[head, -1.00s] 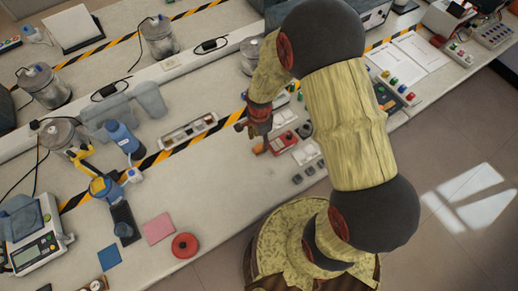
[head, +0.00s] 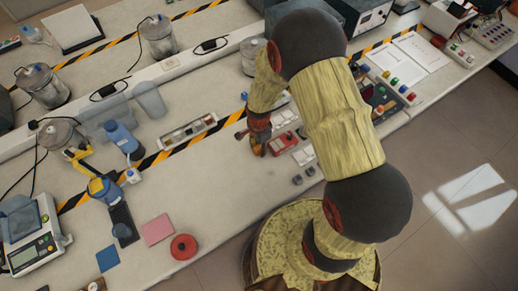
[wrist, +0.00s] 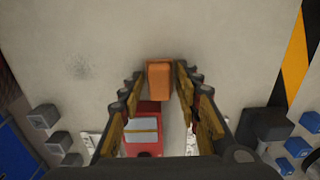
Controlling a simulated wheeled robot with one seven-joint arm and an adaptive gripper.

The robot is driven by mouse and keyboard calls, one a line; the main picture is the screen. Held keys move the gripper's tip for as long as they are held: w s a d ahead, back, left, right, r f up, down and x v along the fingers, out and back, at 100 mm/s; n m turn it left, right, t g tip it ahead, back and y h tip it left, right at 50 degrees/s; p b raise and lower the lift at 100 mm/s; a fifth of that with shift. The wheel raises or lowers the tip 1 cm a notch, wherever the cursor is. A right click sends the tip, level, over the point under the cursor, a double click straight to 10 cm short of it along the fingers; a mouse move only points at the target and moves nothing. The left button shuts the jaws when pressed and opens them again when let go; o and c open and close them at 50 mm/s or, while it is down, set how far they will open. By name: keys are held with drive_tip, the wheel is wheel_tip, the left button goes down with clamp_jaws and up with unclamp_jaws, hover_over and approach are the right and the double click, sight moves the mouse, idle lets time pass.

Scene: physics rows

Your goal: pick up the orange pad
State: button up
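The orange pad (wrist: 159,76) shows as a small orange block on the grey tabletop in the wrist view. It lies between the tips of my gripper (wrist: 160,85), whose two fingers stand apart on either side of it. A narrow gap shows on each side, so the fingers are not closed on it. In the head view my gripper (head: 258,142) points down over the table, and it mostly hides the orange pad there. I cannot tell the exact height of the fingertips above the table.
A red device (wrist: 145,132) lies close to the pad, partly under the fingers; it also shows in the head view (head: 284,142). Grey blocks (head: 303,175) stand nearby. A pink pad (head: 158,230), a blue pad (head: 108,257) and a red disc (head: 183,247) lie farther left.

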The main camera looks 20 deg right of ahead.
sight(259, 147)
drive_tip(key=c, duration=0.6)
drive_tip(key=shift+c, duration=0.5)
drive_tip(key=shift+r, duration=0.5)
wheel_tip(259, 147, up, 2)
drive_tip(key=shift+r+p, duration=0.15)
drive_tip(key=shift+p, duration=0.25)
drive_tip(key=s+d+r+p, duration=0.2)
drive_tip(key=s+d+r, duration=0.3)
drive_tip(key=s+r, duration=0.4)
drive_tip(key=s, duration=0.4)
drive_tip(key=shift+d+r, duration=0.2)
drive_tip(key=shift+r, duration=0.15)
